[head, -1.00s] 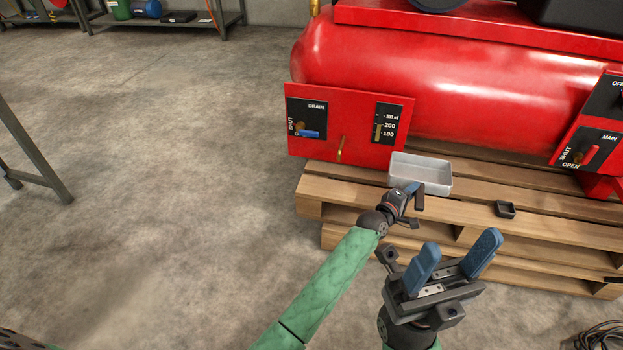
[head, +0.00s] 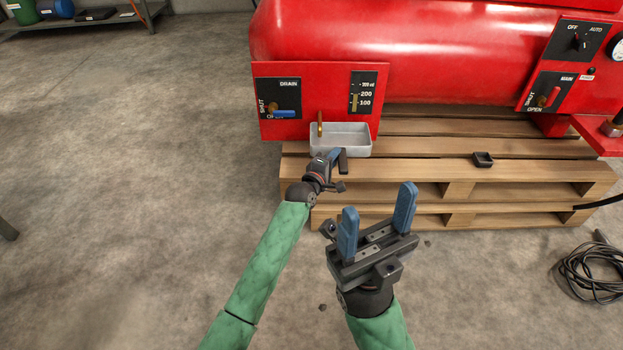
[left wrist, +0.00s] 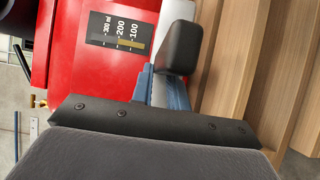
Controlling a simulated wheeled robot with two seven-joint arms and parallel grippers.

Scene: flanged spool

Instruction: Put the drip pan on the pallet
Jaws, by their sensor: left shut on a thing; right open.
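The drip pan (head: 345,142) is a shallow, light grey rectangular tray at the left end of the wooden pallet (head: 430,148), below the red drain panel. The tip of the brass drain pipe (head: 320,126) overlaps the pan's left part in the head view. My left gripper (head: 334,157) is shut on the pan's near wall. In the left wrist view, part of the pan (left wrist: 177,14) shows beyond the blue fingers. I cannot tell whether the pan touches the boards. My right gripper (head: 377,222) is open and empty, in front of the pallet.
The red compressor tank (head: 430,55) stands on the pallet behind the pan. The drain panel has a blue-handled lever (head: 285,113) and a level gauge (head: 363,93). A coiled black cable (head: 595,272) lies on the floor.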

